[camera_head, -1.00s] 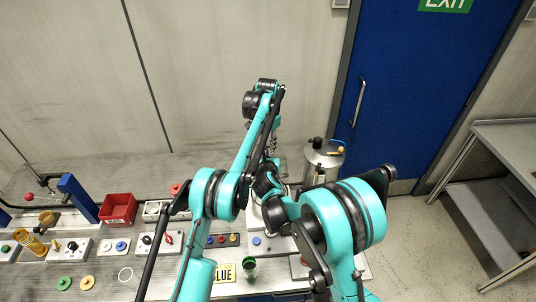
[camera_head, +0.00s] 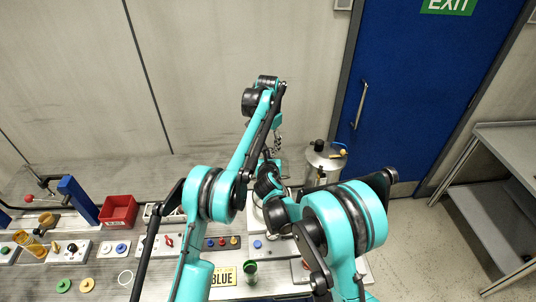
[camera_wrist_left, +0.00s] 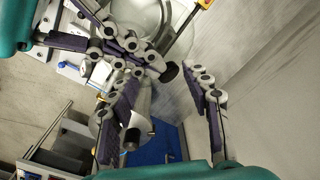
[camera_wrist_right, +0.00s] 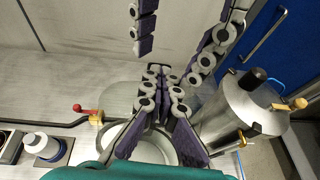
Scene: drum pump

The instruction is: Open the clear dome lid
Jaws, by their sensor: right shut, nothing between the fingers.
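The clear dome lid (camera_wrist_right: 116,97) is a pale see-through shape behind a round white rim (camera_wrist_right: 150,148) in the right wrist view. It also shows at the top of the left wrist view (camera_wrist_left: 150,14). My arms largely hide it in the head view. My right gripper (camera_wrist_right: 160,82) is shut and empty, its fingertips together in front of the dome and above the rim. A black piece shows by these fingertips; I cannot tell whether they touch it. My left gripper (camera_wrist_left: 165,75) is open and empty, its fingers above and beyond the right gripper (camera_wrist_right: 175,40).
A steel canister (camera_head: 325,160) with a black knob and yellow-handled valve stands right of the dome. A red bin (camera_head: 118,211), a clamp with a red-knobbed lever and several switch panels fill the bench's left. A green cup (camera_head: 250,272) stands at the front. The wall is close behind.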

